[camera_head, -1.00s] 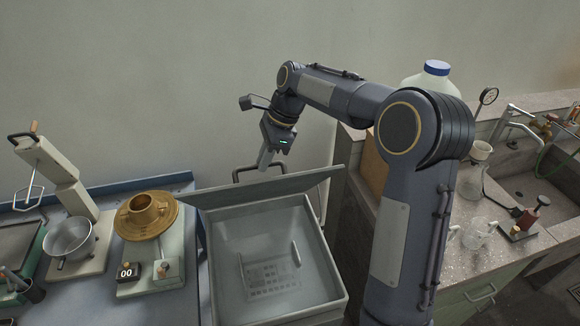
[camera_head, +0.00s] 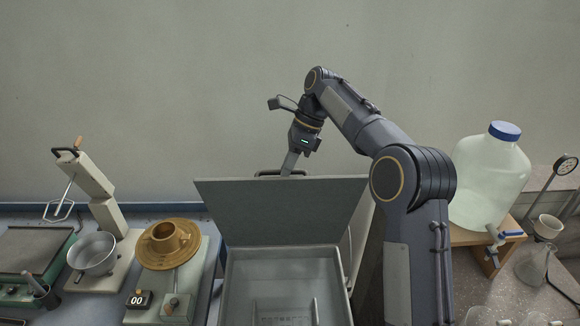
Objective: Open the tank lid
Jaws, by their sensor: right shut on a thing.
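The tank (camera_head: 236,286) is a grey metal box in the lower middle, its inside partly in view. Its flat grey lid (camera_head: 280,212) stands raised steeply at the tank's back side. A dark handle (camera_head: 267,173) shows at the lid's top edge. My right gripper (camera_head: 289,168) is at that handle, shut on it, with its fingers partly hidden behind the lid's top edge. My left gripper is not in view.
Left of the tank stand a balance with a brass-coloured flanged part (camera_head: 168,243), a mixer with a metal bowl (camera_head: 92,252) and a hotplate (camera_head: 30,250). A large blue-capped bottle (camera_head: 489,180) stands on a wooden stand at right. A plain wall is behind.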

